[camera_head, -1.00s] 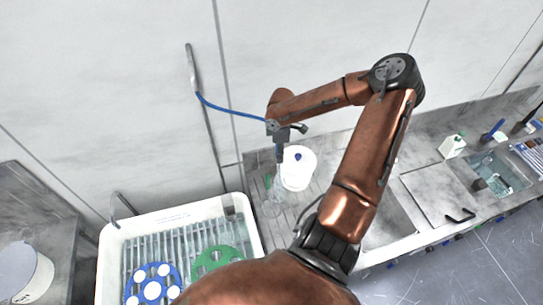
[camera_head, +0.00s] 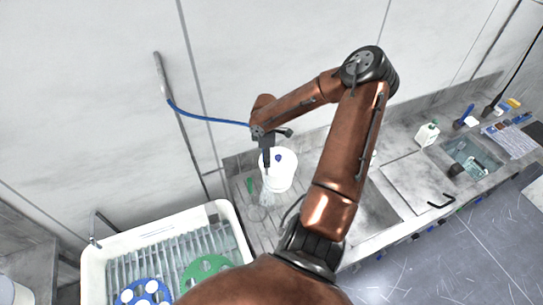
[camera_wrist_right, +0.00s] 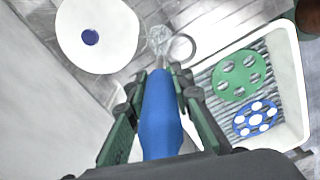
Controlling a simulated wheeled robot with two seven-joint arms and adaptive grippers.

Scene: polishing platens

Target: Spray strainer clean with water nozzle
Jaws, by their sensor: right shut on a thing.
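My right gripper (camera_wrist_right: 155,75) is shut on the blue water nozzle (camera_wrist_right: 160,115). In the head view the right gripper (camera_head: 266,138) holds it pointing down over the grey drain surface beside the white tub. A pale, clear spray (camera_head: 268,190) shows below its tip; it also shows in the wrist view (camera_wrist_right: 160,38). A thin round ring, seemingly the strainer (camera_wrist_right: 182,47), lies just beyond the tip, beside the spray. In the head view it is too faint to make out well. My left gripper is not in view.
A blue hose (camera_head: 205,118) runs to the wall pipe. A white basin (camera_head: 215,212) holds green (camera_head: 205,272) and blue (camera_head: 145,292) platens.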

